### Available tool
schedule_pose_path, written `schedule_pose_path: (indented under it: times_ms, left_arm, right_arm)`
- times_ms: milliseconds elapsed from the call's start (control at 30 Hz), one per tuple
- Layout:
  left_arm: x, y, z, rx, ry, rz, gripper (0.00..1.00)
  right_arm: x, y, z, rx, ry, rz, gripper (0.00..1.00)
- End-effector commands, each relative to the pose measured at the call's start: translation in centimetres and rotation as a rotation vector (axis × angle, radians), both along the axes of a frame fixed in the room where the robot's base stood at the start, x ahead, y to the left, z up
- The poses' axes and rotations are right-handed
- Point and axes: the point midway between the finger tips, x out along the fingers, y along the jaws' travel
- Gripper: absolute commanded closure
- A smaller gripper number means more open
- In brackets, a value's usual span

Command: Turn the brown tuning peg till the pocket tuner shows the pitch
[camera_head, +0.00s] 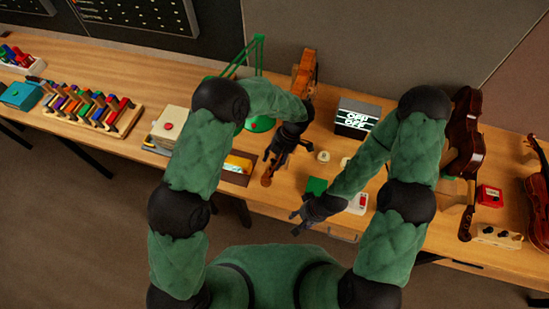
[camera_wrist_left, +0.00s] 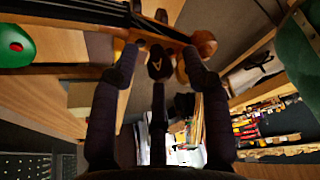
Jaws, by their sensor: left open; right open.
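A violin (camera_head: 304,70) lies at the back middle of the bench, its neck running forward to the scroll (camera_head: 266,180). My left gripper (camera_head: 273,155) is open over the neck near the pegs. In the left wrist view the pegbox and scroll (camera_wrist_left: 205,42) cross the top. A dark peg marked "A" (camera_wrist_left: 160,62) and a brown peg (camera_wrist_left: 182,70) show between the open fingers of the left gripper (camera_wrist_left: 160,66); I cannot tell whether either finger touches. My right gripper (camera_head: 298,217) is open and empty near the front edge. I cannot tell which device is the pocket tuner.
Near my right gripper are a green block (camera_head: 316,186) and a white device with a red mark (camera_head: 358,203). Violins (camera_head: 464,130) and a red box (camera_head: 490,195) are at right. A rack of colourful handles (camera_head: 92,108) is at left.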

Motion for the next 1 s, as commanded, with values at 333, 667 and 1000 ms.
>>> schedule_pose_path:
  times_ms: [333, 667, 1000]
  left_arm:
    - [-0.1, 0.1, -0.3, 0.000, 0.000, 0.000, 0.53]
    - [-0.1, 0.2, -0.3, 0.001, 0.000, -0.001, 1.00]
    - [-0.2, 0.2, 0.1, 0.003, 0.002, -0.147, 1.00]
  right_arm:
    - [0.0, 0.0, 0.0, 0.000, 0.000, 0.000, 0.53]
    - [0.0, 0.0, 0.0, 0.000, 0.000, 0.000, 0.53]
    - [0.0, 0.0, 3.1, 0.000, 0.000, 0.000, 0.53]
